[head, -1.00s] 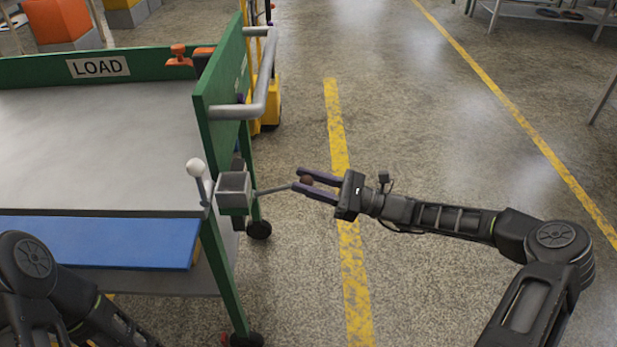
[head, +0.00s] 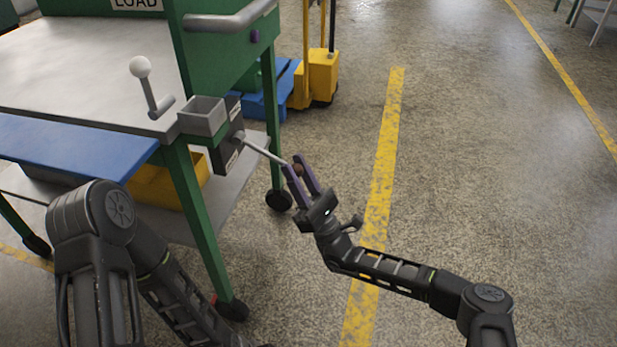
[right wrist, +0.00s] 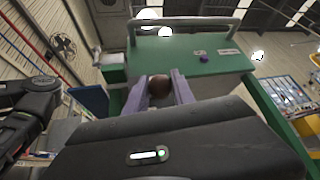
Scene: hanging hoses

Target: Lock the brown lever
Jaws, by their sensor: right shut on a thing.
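The brown lever is a grey rod (head: 263,150) with a brown ball knob (head: 298,168). The rod comes out of a dark box (head: 229,145) on the green cart's side and slopes down to the right. My right gripper (head: 299,170) is shut on the knob, one purple finger on each side. In the right wrist view the brown knob (right wrist: 159,85) sits between the two fingers. The labels on the dark box are too small to read. My left arm shows at the lower left in the head view, but its gripper is out of view.
A white-knobbed lever (head: 141,68) and an open grey box (head: 203,116) are on the cart's near edge. A grey handrail (head: 232,20) juts out above. The cart's green leg (head: 203,225) is left of my right arm. Floor to the right is clear.

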